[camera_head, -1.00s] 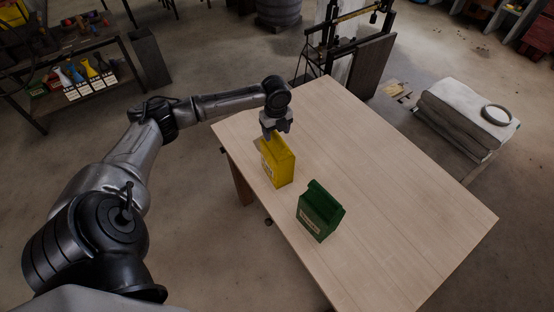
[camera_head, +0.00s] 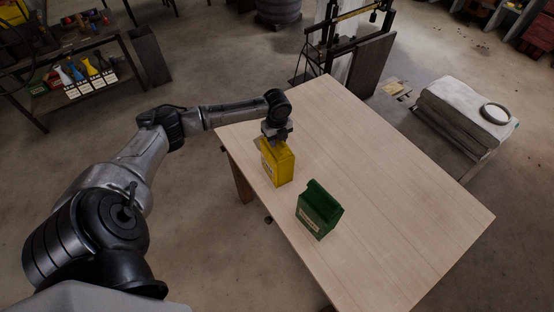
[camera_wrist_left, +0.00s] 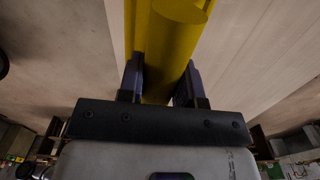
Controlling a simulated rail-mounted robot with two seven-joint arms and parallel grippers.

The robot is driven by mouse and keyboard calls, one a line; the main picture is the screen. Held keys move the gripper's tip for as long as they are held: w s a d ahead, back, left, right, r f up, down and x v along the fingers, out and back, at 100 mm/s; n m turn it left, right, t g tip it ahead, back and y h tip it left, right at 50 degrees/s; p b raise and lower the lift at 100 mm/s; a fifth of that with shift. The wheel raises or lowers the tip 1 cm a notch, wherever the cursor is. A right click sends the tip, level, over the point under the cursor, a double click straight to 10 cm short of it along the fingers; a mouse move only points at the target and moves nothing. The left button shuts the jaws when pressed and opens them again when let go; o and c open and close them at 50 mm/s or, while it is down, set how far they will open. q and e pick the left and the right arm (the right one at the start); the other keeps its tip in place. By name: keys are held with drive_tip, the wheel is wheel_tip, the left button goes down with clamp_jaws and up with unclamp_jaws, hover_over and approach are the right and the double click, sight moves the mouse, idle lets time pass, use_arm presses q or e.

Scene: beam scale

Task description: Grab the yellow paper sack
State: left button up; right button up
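The yellow paper sack (camera_head: 277,167) stands upright on the table, near its left edge. My left gripper (camera_head: 278,143) is right above it, pointing down, with its fingers around the sack's top. In the left wrist view the yellow sack (camera_wrist_left: 172,35) lies between the two dark fingers of the left gripper (camera_wrist_left: 164,78), one on each side. Both fingers look very close to the sack's sides; I cannot tell whether they press on it. The sack's top edge is partly hidden by the gripper. My right gripper is not in view.
A green sack (camera_head: 319,210) stands on the wooden table (camera_head: 400,210), just to the front right of the yellow one. The table's right half is bare. A shelf with bottles (camera_head: 85,70) stands at the far left, and a padded bench (camera_head: 465,110) at the right.

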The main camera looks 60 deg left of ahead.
use_arm(q)
clamp_jaws()
drive_tip(key=shift+r, duration=0.15)
idle(0.4)
drive_tip(key=shift+r, duration=0.1)
